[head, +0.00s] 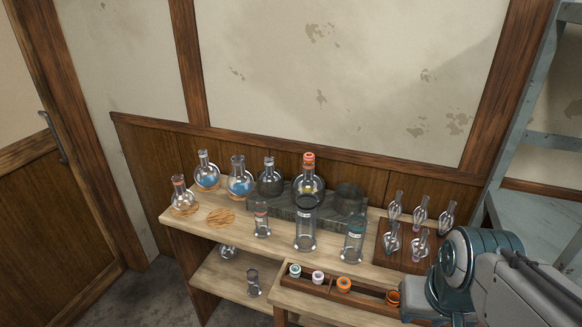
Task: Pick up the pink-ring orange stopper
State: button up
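A wooden rack (368,292) on the lower front bench holds a row of small stoppers. An orange stopper (344,284) sits near its middle, and another orange stopper (393,297) sits at its right end, close beside my arm. A pinkish-white stopper (318,277) and a teal-white stopper (295,270) are to the left. Another orange stopper (309,160) tops a round flask at the back. The ring colours are too small to tell which orange one is pink-ringed. My gripper (418,298) is at the lower right, by the rack's right end; its fingers are not clearly seen.
Several round flasks, including one with blue liquid (239,181), stand along the back of the bench. Clear bottles (306,225) stand just behind the rack. Glass pieces stand on a brown board (385,256) at right. A metal shelf (545,205) is at far right.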

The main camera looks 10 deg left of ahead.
aim_at(308, 158)
jog(key=u, duration=0.4)
jog(key=k, duration=0.85)
jog(key=u, duration=0.9)
jog(key=i, duration=1.4)
jog(key=z, duration=0.5)
